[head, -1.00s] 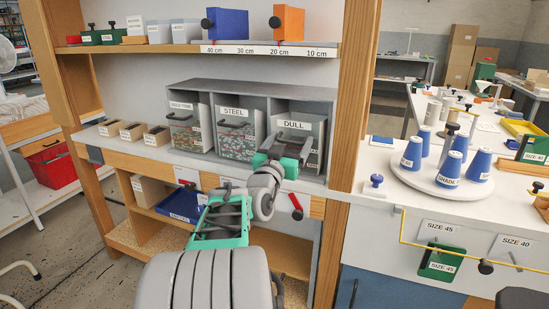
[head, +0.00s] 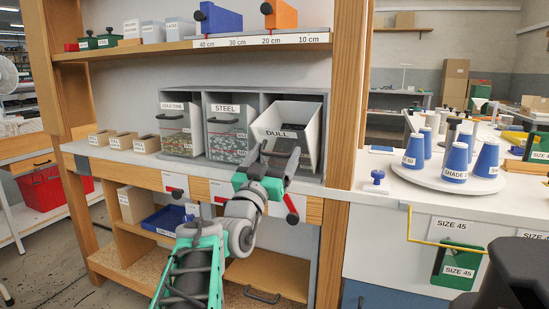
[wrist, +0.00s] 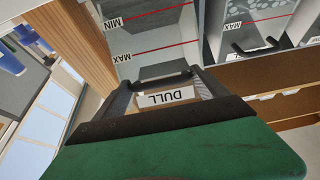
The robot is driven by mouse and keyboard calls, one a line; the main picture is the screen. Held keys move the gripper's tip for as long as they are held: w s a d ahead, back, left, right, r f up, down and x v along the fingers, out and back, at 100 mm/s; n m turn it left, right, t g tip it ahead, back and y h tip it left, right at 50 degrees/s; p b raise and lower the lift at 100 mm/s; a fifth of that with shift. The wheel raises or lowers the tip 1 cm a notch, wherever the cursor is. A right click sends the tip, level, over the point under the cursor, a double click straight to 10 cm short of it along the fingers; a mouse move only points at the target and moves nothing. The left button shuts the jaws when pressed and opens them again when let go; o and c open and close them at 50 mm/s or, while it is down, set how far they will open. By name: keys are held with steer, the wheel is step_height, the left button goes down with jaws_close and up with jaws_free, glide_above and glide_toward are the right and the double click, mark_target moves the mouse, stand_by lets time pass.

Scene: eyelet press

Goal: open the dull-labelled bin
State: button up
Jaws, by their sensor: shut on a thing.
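The bin labelled DULL (head: 312,139) is the rightmost of three bins in a grey rack on the bench. It is tipped forward out of the rack, and its open top and inside show in the head view. My gripper (head: 278,157) is at the front of this bin, shut on its dark handle (wrist: 163,73). In the wrist view the handle lies between the two fingers, above the DULL label (wrist: 166,97). The bin's contents are hard to make out.
The STEEL bin (head: 228,132) and the gold-toned bin (head: 179,128) stand upright to the left. A wooden post (head: 349,95) is close on the right. A shelf (head: 170,49) with blue and orange boxes runs above. Small open boxes (head: 121,141) sit at left.

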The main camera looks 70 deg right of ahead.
steer(key=shift+f, duration=0.45)
steer(key=o, duration=1.8)
steer(key=shift+d, duration=0.15)
steer(key=shift+c, duration=0.2)
steer(key=shift+o, duration=1)
steer(key=shift+r, duration=0.15)
steer(key=v, duration=0.8)
steer(key=shift+r, duration=0.2)
